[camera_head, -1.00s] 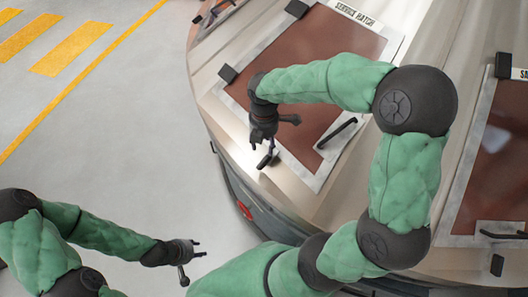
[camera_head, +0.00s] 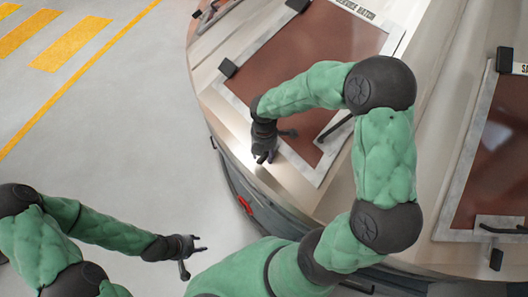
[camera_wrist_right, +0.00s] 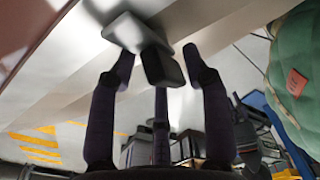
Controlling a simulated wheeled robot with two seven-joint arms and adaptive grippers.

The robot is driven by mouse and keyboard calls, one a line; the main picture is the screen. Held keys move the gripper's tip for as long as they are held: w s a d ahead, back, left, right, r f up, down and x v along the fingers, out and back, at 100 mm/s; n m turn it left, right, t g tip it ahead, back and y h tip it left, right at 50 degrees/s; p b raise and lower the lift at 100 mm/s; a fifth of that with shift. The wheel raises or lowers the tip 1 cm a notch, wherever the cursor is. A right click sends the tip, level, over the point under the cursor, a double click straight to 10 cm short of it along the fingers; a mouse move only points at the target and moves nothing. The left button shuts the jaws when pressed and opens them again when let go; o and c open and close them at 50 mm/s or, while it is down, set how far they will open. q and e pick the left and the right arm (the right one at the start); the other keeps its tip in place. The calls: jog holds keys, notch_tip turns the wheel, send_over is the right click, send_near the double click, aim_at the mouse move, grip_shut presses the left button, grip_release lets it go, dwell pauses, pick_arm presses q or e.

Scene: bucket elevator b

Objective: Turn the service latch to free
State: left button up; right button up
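The service latch shows in the right wrist view as a pale grey plate with a dark block-like handle (camera_wrist_right: 163,66) standing out from it. My right gripper (camera_head: 264,158) is at the lower left edge of the service hatch (camera_head: 300,70) in the head view and hides the latch there. In the wrist view my right gripper (camera_wrist_right: 158,62) has its fingers spread, with the handle between the two outer fingertips; whether they touch it I cannot tell. My left gripper (camera_head: 196,258) is open and empty over the floor at the lower left.
The hatch has a dark handle bar (camera_head: 335,127) at its lower right edge. Another brown panel (camera_head: 500,150) lies at the right. Open grey floor (camera_head: 110,140) with yellow markings spreads at the left.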

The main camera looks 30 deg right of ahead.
grip_shut()
jog(key=shift+s+f, duration=0.1)
